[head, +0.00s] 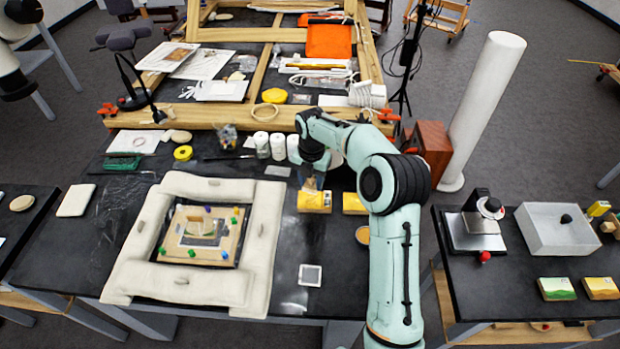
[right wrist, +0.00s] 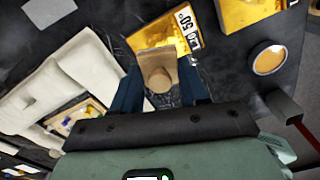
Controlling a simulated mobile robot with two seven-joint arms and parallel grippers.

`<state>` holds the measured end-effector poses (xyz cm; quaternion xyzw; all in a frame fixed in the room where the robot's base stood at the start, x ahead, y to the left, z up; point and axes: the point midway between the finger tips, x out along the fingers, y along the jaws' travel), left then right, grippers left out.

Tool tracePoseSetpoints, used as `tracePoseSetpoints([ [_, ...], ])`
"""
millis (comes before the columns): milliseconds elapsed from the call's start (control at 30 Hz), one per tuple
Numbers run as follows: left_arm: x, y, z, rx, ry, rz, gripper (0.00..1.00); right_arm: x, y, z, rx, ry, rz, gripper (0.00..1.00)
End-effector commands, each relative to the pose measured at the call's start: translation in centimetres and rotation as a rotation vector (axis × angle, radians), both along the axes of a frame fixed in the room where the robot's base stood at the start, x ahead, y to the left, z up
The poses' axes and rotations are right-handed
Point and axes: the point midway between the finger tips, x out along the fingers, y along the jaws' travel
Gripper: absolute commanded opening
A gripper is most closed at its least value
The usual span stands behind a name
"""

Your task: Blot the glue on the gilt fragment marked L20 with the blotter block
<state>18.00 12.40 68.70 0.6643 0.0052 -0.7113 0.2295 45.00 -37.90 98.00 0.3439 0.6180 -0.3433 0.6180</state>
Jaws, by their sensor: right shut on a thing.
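The gilt fragment marked L20 (right wrist: 155,34) is a gold piece with a white label in the right wrist view. In the head view it appears to be the left of two gold pieces (head: 314,203). My right gripper (right wrist: 160,92) is shut on the tan blotter block (right wrist: 157,72), which has a round knob. The block is at the near edge of the L20 fragment and hides part of it; I cannot tell whether they touch. In the head view my right gripper (head: 313,178) is just above and behind the fragment. My left gripper is not in view. No glue can be made out.
A second gold piece (head: 354,204) lies to the right, partly behind my arm. A small amber dish (head: 362,235) is nearer. A padded white frame (head: 262,240) fills the left. White jars (head: 277,146) stand behind. A small grey-white square (head: 310,275) lies in front.

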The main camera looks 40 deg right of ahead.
Motion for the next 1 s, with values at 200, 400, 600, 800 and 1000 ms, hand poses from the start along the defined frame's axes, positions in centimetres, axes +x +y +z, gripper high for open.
tracePoseSetpoints([
  [200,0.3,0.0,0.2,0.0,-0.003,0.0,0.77,0.1,0.0,0.1,0.001,-0.001,0.002,0.13],
  [400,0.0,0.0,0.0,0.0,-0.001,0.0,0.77,0.0,0.0,-1.1,0.001,0.003,0.006,0.13],
  [600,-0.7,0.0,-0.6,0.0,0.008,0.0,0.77,-0.1,0.0,-3.3,0.001,0.004,0.006,0.13],
  [800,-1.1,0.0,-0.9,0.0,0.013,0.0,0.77,-0.1,0.0,-4.8,0.001,0.003,0.005,0.13],
  [1000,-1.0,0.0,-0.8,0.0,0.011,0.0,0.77,0.1,0.0,-5.4,0.001,0.001,0.005,0.13],
])
